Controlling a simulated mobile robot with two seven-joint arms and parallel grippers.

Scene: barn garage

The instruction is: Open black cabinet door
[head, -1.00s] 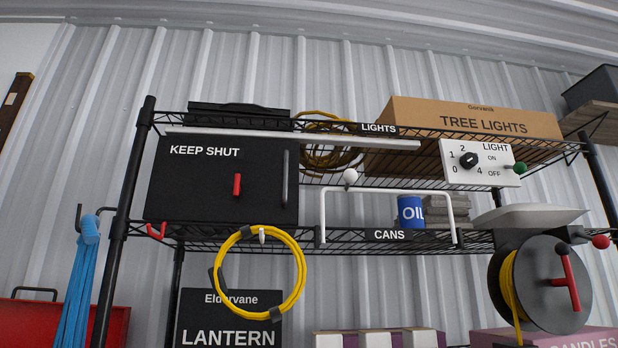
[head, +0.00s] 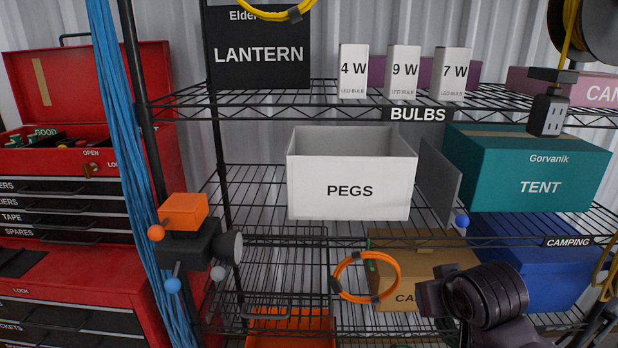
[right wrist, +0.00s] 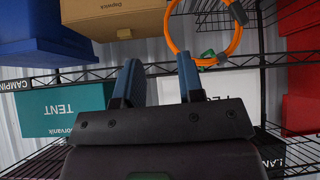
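The black cabinet is out of the head view now. It was in that view one second ago, as a black box marked KEEP SHUT with a dark vertical handle at the right of its front, door shut. My right gripper (right wrist: 159,75) is open in the right wrist view, its two fingers apart with nothing between them. Part of my right arm (head: 485,297) shows at the lower right of the head view, in front of the lower shelves. My left gripper is not in view.
Wire shelves (head: 250,112) hold a LANTERN box (head: 262,50), bulb boxes (head: 404,72), a white PEGS bin (head: 349,192) and a TENT box (head: 525,170). An orange cable coil (head: 341,274) hangs in front. A red tool chest (head: 75,260) and blue rope (head: 125,140) are at the left.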

